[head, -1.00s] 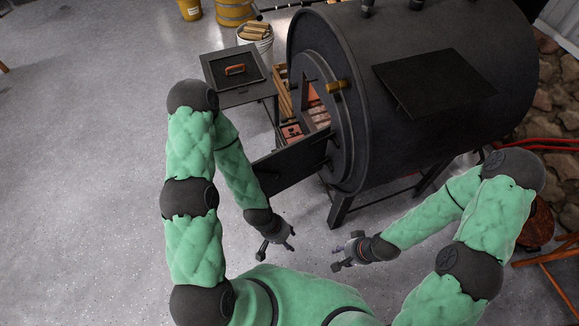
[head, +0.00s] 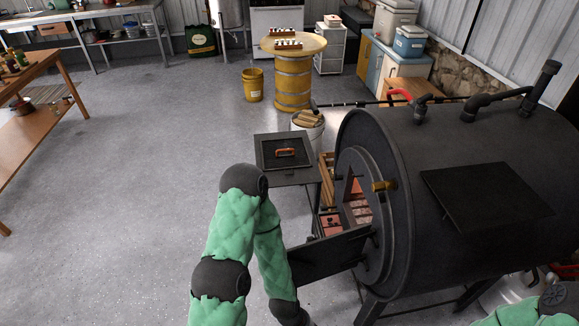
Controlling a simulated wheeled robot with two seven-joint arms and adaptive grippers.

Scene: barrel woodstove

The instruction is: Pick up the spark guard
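The spark guard appears to be the dark, flat, framed panel (head: 274,158) with an orange handle (head: 285,152). It lies flat on a small dark stand, left of the barrel stove's front, with its handle facing up. My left arm rises from the bottom of the head view, in front of and below the panel; its elbow is just short of the stand and nothing touches the panel. The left gripper is below the bottom edge of the picture. Only a small part of my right arm shows at the bottom right corner; its gripper is out of view.
The black barrel stove (head: 440,190) fills the right, its lower door (head: 330,257) swung out toward my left arm. A white bucket of wood (head: 308,124) stands behind the stand. A workbench (head: 40,85) is at far left. The grey floor (head: 150,200) between is clear.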

